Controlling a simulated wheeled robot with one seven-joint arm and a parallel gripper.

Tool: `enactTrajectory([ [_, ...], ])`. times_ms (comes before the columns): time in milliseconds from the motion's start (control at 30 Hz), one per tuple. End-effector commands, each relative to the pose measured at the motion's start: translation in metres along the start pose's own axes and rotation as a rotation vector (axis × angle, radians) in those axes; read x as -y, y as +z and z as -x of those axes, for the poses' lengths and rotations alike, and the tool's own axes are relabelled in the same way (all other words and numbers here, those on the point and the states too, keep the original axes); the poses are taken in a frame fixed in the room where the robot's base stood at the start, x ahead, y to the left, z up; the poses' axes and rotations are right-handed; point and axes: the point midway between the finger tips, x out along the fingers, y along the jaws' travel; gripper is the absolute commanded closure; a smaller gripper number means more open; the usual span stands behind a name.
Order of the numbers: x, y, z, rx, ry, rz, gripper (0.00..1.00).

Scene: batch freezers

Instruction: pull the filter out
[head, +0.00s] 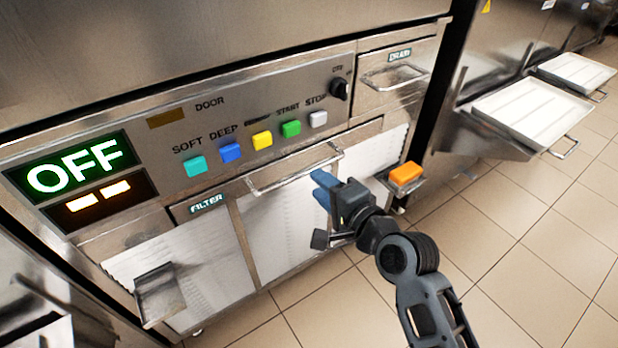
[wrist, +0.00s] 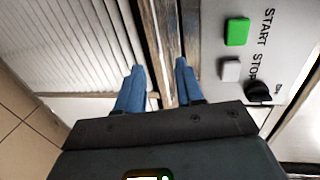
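The filter label (head: 206,204) is on a metal strip at the top of the lower front of the freezer. A long metal bar handle (head: 290,176) runs along this strip, and pale ribbed panels (head: 285,228) show below it. My gripper (head: 320,185) is at the right part of the handle, with its blue fingers pointing towards the front. In the wrist view my gripper (wrist: 160,68) has its two fingers apart. The handle (wrist: 153,40) runs lengthwise in the space between them. I cannot tell whether either finger touches it.
Above the handle is a control panel (head: 240,107) with coloured buttons, a dark knob (head: 340,88) and a lit OFF display (head: 75,168). A drain drawer (head: 398,72) is at upper right. An orange block (head: 406,173) is right of my gripper. White trays (head: 530,110) stick out farther right. Tiled floor is open.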

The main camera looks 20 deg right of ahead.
Motion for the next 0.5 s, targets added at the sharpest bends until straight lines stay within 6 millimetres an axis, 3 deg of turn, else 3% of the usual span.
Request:
enactTrajectory([
  [200, 0.0, 0.0, -0.034, 0.001, -0.002, 0.001, 0.63],
  [500, -0.001, 0.001, -0.05, 0.001, 0.0, 0.001, 0.63],
])
